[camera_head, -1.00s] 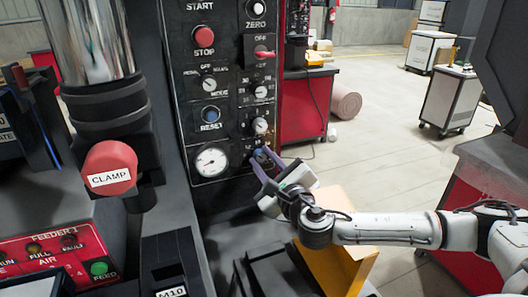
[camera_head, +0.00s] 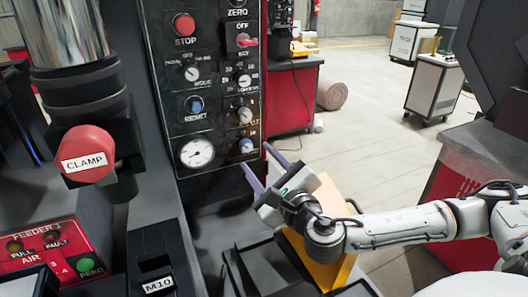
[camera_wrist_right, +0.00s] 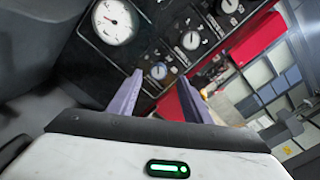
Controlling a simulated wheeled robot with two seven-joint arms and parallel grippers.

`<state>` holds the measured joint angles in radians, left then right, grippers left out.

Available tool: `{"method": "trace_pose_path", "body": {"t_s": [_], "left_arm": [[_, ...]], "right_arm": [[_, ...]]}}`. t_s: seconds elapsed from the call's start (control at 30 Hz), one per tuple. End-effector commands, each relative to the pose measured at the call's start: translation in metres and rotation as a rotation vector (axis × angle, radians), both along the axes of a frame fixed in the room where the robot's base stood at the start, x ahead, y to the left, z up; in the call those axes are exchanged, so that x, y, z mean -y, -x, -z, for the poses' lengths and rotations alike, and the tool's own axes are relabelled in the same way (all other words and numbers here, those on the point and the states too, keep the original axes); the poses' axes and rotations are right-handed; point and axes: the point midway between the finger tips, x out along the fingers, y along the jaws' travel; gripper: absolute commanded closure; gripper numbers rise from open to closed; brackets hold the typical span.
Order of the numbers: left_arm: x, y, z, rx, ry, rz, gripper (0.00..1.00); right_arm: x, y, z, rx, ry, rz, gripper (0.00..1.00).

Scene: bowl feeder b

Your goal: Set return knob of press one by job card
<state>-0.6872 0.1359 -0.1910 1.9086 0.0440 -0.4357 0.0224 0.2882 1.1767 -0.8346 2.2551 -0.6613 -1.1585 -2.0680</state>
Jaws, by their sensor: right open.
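The press's dark control panel (camera_head: 215,110) carries several knobs, buttons and a round gauge (camera_head: 197,153). The small labels are too blurred to tell which is the return knob. My right gripper (camera_head: 257,160) is open and empty, its purple fingers just off the panel, below and right of the blue-capped knob. In the right wrist view this knob (camera_wrist_right: 158,72) shows between the fingertips, apart from them. No job card is readable. My left gripper is not seen.
A red CLAMP button (camera_head: 87,153) juts out at the left, above the red feeder box (camera_head: 42,245). A dark tray (camera_head: 260,275) is below the gripper. Open floor lies to the right.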

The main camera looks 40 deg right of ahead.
Motion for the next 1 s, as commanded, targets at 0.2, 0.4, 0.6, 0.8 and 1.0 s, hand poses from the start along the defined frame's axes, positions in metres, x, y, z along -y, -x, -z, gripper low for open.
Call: {"method": "trace_pose_path", "body": {"t_s": [0.2, 0.4, 0.6, 0.8, 1.0], "left_arm": [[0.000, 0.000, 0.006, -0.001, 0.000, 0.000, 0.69], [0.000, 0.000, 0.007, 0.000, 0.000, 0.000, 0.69], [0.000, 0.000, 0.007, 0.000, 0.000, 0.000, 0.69], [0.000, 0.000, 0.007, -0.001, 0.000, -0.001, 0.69], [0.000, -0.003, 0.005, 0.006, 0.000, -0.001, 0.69]], "right_arm": [[-0.007, 0.033, 0.000, 0.000, 0.002, -0.001, 0.55], [-0.009, 0.043, -0.002, 0.003, 0.001, 0.000, 0.55], [-0.009, 0.043, -0.002, 0.003, 0.001, 0.000, 0.55], [-0.009, 0.042, -0.002, 0.003, 0.001, 0.000, 0.55], [-0.009, 0.042, -0.002, 0.003, 0.001, 0.000, 0.55]]}}
